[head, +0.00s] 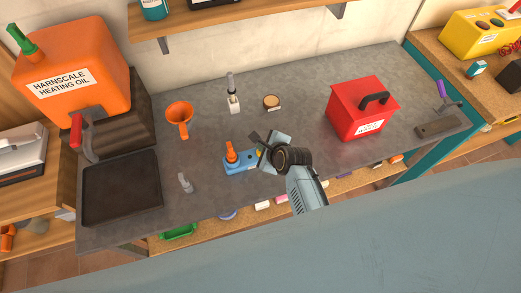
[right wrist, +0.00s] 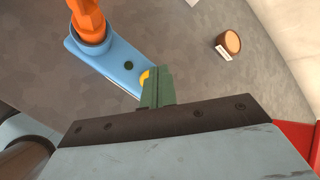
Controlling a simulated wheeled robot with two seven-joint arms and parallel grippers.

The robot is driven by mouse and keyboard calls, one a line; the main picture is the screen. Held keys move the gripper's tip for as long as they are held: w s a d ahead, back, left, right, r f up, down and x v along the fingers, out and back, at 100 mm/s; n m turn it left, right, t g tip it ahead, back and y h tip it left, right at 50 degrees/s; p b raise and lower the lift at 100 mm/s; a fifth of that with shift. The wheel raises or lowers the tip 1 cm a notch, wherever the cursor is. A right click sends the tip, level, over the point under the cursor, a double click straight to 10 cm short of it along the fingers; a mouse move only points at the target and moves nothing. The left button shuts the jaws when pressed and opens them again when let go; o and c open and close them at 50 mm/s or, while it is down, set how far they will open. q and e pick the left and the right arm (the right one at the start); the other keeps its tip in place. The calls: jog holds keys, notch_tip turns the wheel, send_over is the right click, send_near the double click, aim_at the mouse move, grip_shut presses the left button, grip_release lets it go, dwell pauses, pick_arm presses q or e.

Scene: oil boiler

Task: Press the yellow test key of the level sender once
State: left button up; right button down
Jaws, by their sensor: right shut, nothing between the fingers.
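The level sender is a blue block (head: 236,166) with an orange upright part (head: 231,153), standing on the grey bench. In the right wrist view its blue body (right wrist: 112,62) lies at upper left, with a small dark round spot on top. The yellow test key (right wrist: 145,78) shows at its near end, partly hidden behind my fingertips. My right gripper (right wrist: 157,86) is shut and empty, its green fingertips right beside or over the key; I cannot tell whether they touch it. In the head view my right gripper (head: 263,148) is at the block's right end. My left gripper is not in view.
A red box (head: 352,122) stands to the right, a round brown-topped item (head: 271,102) behind. An orange funnel (head: 179,118), a white-based upright item (head: 234,103), a small grey bottle (head: 185,183), a dark tray (head: 121,187) and an orange oil tank (head: 70,75) are further left.

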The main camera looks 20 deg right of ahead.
jog(key=shift+f, duration=0.1)
jog(key=shift+f, duration=0.35)
jog(key=shift+f+b, duration=0.3)
jog(key=shift+f, duration=0.15)
dwell(0.6)
dwell(0.3)
jog(key=shift+r+p, duration=0.9)
jog(key=shift+p, duration=0.2)
notch_tip(320, 180, up, 3)
jog(key=p, duration=0.3)
jog(key=shift+r, duration=0.1)
jog(key=shift+r+p, duration=0.8)
jog(key=shift+r, duration=0.15)
